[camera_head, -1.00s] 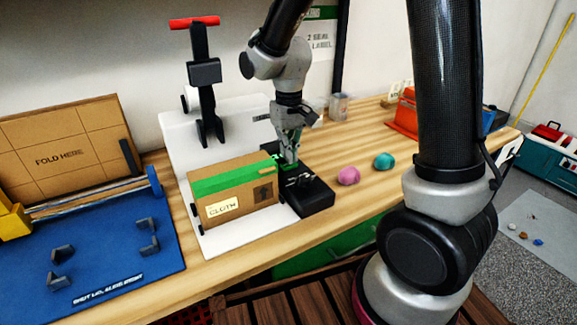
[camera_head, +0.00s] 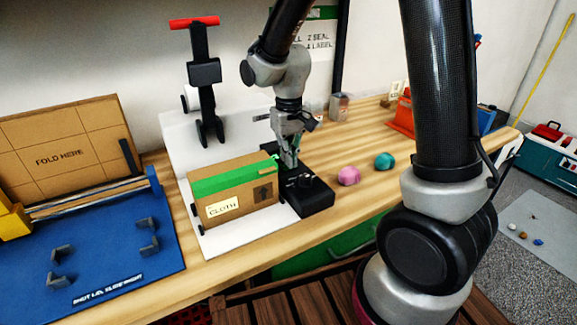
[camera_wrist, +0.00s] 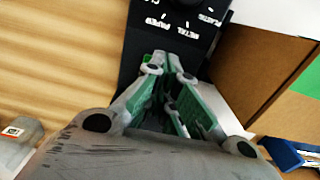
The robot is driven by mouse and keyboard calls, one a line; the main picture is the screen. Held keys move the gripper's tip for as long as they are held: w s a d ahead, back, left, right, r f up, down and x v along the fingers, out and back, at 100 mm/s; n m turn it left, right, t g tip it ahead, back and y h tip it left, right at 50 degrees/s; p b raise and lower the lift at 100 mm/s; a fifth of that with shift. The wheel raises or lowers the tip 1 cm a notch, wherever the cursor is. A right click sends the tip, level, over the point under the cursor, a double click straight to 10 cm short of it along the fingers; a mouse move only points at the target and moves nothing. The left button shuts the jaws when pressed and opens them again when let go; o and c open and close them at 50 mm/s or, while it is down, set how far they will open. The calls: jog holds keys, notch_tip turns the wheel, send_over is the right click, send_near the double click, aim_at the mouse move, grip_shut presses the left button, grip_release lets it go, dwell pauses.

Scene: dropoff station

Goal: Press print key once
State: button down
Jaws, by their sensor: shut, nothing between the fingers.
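A black label device (camera_head: 316,197) stands on the bench, right of the taped box. In the wrist view its dark top (camera_wrist: 160,25) carries a round knob and white words such as PLASTIC, METAL and PAPER. My gripper (camera_head: 290,164) is over the far part of this device, fingers pointing down. In the wrist view my gripper (camera_wrist: 170,62) is shut and empty, its tips close over the dark top. A small green patch (camera_wrist: 146,57), perhaps the print key, shows beside the left fingertip. The fingers partly hide it, and I cannot tell whether they touch it.
A cardboard box (camera_head: 235,192) with green tape and a CLOTH label stands close left of the device, on a white stand with a red-handled tool (camera_head: 203,75). A pink ball (camera_head: 348,176) and a teal ball (camera_head: 384,161) lie to the right. A blue folding board (camera_head: 110,255) is at left.

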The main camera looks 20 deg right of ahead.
jog(key=shift+f, duration=0.25)
jog(key=shift+r, duration=3.55)
jog(key=shift+s+d+f, duration=0.1)
jog(key=shift+s+f, duration=0.05)
jog(key=shift+s, duration=0.15)
jog(key=s+d+r+m+t, duration=0.1)
jog(key=s+d+r+t, duration=0.1)
jog(key=s+d+r, duration=0.3)
jog(key=s+d+r+m+t, duration=0.1)
jog(key=s+d+r, duration=0.5)
jog(key=s, duration=0.8)
jog(key=d+t, duration=0.1)
jog(key=d, duration=0.2)
jog(key=shift+s+d+r, duration=0.2)
jog(key=shift+d, duration=0.15)
